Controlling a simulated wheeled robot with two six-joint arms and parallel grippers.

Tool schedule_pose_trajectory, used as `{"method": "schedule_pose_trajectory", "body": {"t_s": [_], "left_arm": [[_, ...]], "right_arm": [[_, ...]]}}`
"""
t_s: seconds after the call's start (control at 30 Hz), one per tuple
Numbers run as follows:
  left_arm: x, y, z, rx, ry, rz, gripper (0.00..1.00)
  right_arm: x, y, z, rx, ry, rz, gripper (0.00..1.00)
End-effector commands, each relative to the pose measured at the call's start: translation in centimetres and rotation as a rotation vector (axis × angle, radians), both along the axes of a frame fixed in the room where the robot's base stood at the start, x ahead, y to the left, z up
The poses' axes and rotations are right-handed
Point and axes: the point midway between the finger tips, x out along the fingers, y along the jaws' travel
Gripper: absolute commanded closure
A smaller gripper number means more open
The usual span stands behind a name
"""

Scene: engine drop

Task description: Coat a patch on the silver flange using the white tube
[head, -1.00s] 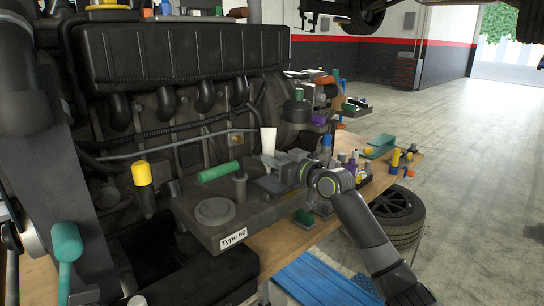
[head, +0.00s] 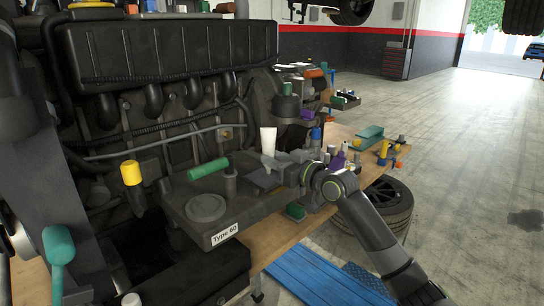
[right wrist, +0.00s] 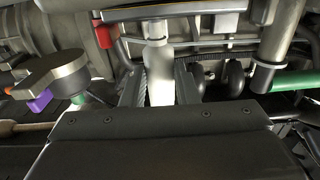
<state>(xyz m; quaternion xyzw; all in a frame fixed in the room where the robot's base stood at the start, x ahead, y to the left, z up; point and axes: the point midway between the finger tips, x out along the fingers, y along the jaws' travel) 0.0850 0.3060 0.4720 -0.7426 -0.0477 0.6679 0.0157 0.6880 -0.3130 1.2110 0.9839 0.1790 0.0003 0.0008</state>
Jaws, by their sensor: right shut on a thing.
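The white tube (head: 268,141) stands upright in my right gripper (head: 267,166), in front of the dark engine. It also shows in the right wrist view (right wrist: 160,76), between the two dark fingers of my right gripper (right wrist: 160,90), which is shut on it. I cannot pick out the silver flange for certain. A flat grey disc (head: 206,207) lies on the dark block labelled "Type 60", left of and below the gripper. My left gripper is out of view.
A green cylinder (head: 208,169) and a short grey post (head: 230,182) are left of my right gripper. A yellow-capped tool (head: 131,174) is further left. Several bottles and small parts crowd the wooden bench (head: 290,231) at right.

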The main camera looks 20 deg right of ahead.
Motion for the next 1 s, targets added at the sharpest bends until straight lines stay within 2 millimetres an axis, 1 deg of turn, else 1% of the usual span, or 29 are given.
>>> {"method": "schedule_pose_trajectory", "body": {"t_s": [0.4,0.57,1.0], "left_arm": [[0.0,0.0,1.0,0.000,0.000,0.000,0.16],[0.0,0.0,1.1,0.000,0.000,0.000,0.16],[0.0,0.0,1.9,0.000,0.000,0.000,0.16]], "right_arm": [[-1.8,-0.7,0.1,-0.001,0.003,-0.001,0.96],[-2.2,-0.8,0.0,-0.001,0.003,0.000,0.96],[-4.1,-1.5,0.0,-0.001,0.003,-0.001,0.96]]}}
